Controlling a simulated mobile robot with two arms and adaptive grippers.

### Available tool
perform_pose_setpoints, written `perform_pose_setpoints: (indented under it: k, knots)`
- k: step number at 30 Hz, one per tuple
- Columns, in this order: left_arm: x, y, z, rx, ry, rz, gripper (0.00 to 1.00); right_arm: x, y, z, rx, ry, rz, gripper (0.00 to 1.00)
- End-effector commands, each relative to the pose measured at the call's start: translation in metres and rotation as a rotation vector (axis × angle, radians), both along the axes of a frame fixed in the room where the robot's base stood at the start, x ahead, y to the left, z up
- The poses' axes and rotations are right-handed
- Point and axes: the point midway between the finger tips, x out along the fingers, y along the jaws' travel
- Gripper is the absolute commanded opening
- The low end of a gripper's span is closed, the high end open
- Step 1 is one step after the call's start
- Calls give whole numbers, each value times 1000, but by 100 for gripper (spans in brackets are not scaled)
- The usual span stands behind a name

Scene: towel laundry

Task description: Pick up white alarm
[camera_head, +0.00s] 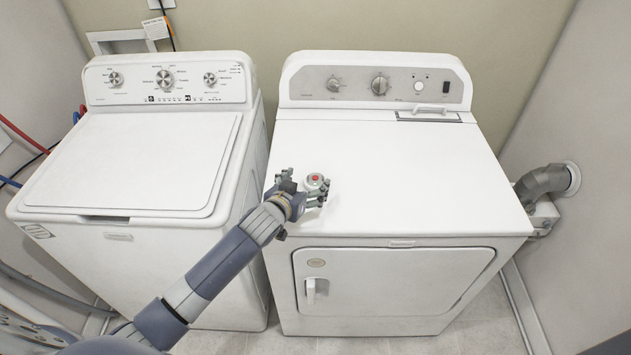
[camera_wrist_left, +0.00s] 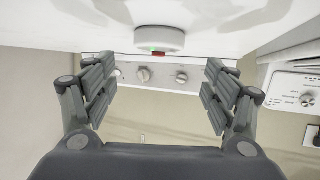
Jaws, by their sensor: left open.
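The white alarm (camera_head: 316,181) is a small round device with a red spot on top. It sits on the left front part of the right machine's white top (camera_head: 400,170). My left gripper (camera_head: 308,191) is open at the alarm, with its fingers close about it in the head view. In the left wrist view, which is upside down, the alarm (camera_wrist_left: 159,38) shows a green light and a red patch. It lies ahead of the open fingers (camera_wrist_left: 160,68), centred between them, with nothing held. My right gripper is not in view.
A washer (camera_head: 140,165) stands to the left, a narrow gap away. The right machine's control panel (camera_head: 375,84) rises at the back. A grey duct (camera_head: 543,183) runs to the right wall.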

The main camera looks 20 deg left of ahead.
Motion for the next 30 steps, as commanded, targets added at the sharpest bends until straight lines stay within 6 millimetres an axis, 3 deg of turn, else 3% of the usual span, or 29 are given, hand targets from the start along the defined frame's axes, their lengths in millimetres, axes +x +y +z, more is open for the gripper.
perform_pose_setpoints:
  k: [15, 27, 30]
  knots:
    - [38, -7, -24, 1, 1, 1, 78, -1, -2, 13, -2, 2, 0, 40]
    - [44, -8, -28, 0, 1, 0, 78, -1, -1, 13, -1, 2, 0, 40]
    - [44, -8, -28, 0, 2, 0, 57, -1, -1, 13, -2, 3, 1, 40]
